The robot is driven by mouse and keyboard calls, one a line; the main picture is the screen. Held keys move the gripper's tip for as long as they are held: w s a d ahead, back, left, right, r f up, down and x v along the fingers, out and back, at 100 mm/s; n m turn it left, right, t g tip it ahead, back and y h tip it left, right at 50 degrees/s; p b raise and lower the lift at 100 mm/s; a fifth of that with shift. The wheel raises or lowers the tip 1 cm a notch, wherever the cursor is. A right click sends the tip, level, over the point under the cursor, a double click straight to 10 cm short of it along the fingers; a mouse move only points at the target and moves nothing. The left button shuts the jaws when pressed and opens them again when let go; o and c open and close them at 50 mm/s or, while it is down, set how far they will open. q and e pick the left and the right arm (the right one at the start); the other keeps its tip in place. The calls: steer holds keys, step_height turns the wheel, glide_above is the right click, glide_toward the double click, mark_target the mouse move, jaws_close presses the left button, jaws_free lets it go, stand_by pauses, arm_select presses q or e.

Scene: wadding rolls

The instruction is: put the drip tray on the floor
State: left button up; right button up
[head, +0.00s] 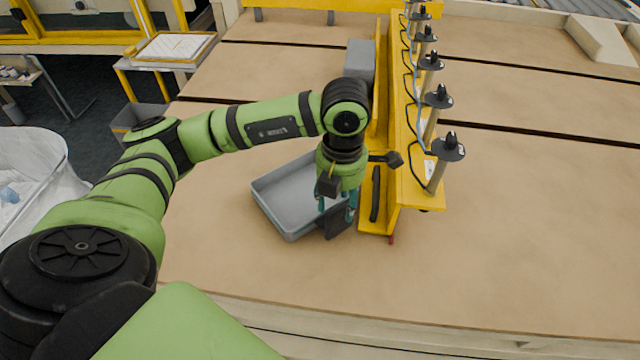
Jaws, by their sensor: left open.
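The drip tray is most likely the shallow grey-blue open tray (290,205) on the brown wooden surface, left of the yellow frame. It looks empty where its inside shows. My left gripper (342,212) points down over the tray's right end and is open. The gripper and a dark plate or finger part beside it hide the tray's right side. I cannot tell whether the fingers touch the rim. My right gripper is not in view.
A yellow frame (402,195) with several black-capped spindles (437,165) stands just right of the gripper. A grey block (360,58) lies behind. The dark floor (75,100) shows at the left, near a white bag-lined bin (30,150).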

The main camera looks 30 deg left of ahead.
mark_target(339, 216)
arm_select(q)
steer(key=shift+f, duration=0.4)
step_height(339, 216, down, 4)
steer(key=p, duration=0.2)
steer(key=shift+w+f+p, duration=0.15)
steer(key=shift+f+p, duration=0.1)
steer(key=shift+p, duration=0.05)
steer(key=shift+f, duration=0.3)
jaws_close()
